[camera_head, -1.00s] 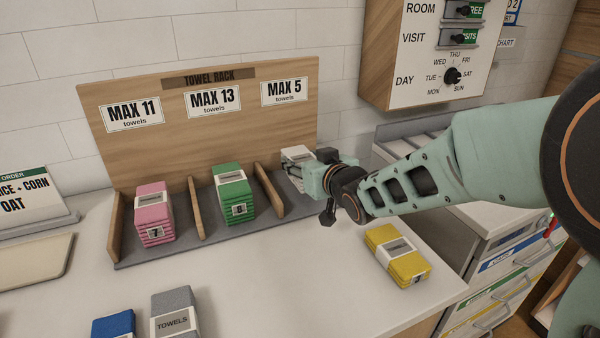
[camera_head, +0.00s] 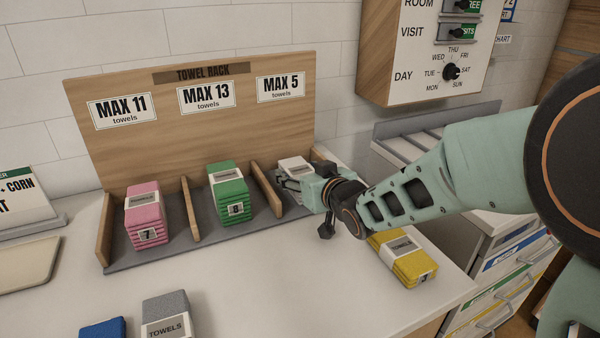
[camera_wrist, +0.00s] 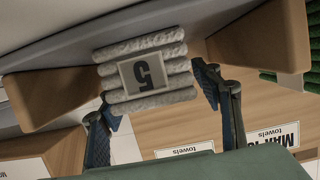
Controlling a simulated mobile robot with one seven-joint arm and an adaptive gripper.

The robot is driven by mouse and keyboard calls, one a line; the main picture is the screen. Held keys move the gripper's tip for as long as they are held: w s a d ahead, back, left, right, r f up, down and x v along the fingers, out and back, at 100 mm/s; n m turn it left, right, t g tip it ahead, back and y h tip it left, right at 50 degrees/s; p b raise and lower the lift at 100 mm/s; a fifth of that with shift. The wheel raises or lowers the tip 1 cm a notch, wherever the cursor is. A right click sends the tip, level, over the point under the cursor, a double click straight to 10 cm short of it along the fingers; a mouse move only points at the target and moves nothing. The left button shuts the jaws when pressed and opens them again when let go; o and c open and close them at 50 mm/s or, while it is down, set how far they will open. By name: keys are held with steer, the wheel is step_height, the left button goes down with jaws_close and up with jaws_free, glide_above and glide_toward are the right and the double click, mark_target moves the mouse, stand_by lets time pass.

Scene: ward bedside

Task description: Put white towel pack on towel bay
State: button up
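The white towel pack (camera_wrist: 150,70) sits in the right-hand bay of the wooden towel rack (camera_head: 150,95), under the "MAX 5" sign (camera_head: 281,87). Its label reads 5 and appears upside down in the wrist view. It also shows in the head view (camera_head: 294,164), partly behind my gripper (camera_head: 305,188). In the wrist view my gripper's two fingers (camera_wrist: 160,98) stand on either side of the pack, close to its side faces. I cannot tell whether they press on it or stand slightly apart. The bay's grey floor (camera_wrist: 70,60) shows around the pack.
A pink pack (camera_head: 146,220) and a green pack (camera_head: 228,198) fill the other bays, beside wooden dividers (camera_head: 266,188). A yellow pack (camera_head: 402,258) lies right of the rack. Grey (camera_head: 167,318) and blue (camera_head: 103,330) packs lie in front. The counter's middle is clear.

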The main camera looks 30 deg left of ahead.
steer(key=shift+r, duration=0.1)
steer(key=shift+r+p, duration=0.2)
steer(key=shift+p, duration=0.1)
steer(key=p+v, duration=0.1)
steer(key=v, duration=0.9)
steer(key=shift+d, duration=0.2)
steer(key=shift+p+v, duration=0.35)
steer(key=shift+v, duration=0.5)
steer(key=shift+f, duration=0.1)
